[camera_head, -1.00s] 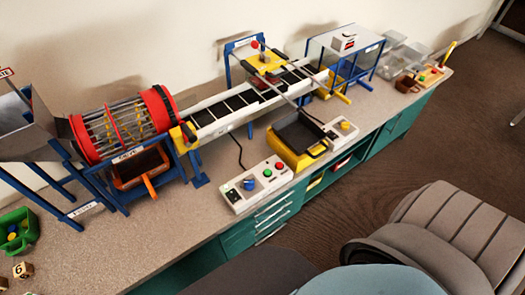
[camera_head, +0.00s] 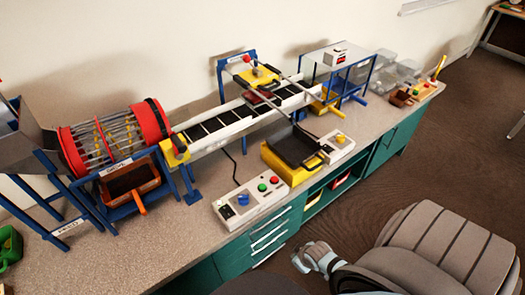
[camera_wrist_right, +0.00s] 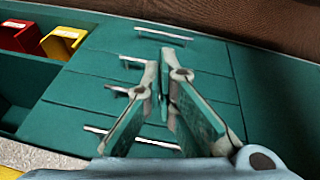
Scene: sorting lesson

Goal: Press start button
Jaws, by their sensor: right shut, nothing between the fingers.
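A white control box (camera_head: 250,200) sits at the front edge of the bench. It carries a green button (camera_head: 262,187), a red button (camera_head: 274,180), a blue knob (camera_head: 243,199) and a small dark switch. No label naming the start button is readable. My right gripper (camera_head: 302,261) is below and right of this box in the head view, apart from it, in front of the cabinet. In the wrist view its fingers (camera_wrist_right: 165,85) are shut and empty, facing the teal drawers (camera_wrist_right: 160,75). The left gripper is out of view.
A second control box (camera_head: 336,148) with a yellow button stands farther right, beside a black-topped yellow scale-like block (camera_head: 290,160). A conveyor (camera_head: 235,118) and a red drum sorter (camera_head: 115,135) stand behind. Red (camera_wrist_right: 18,36) and yellow (camera_wrist_right: 63,42) bins sit on the cabinet shelf.

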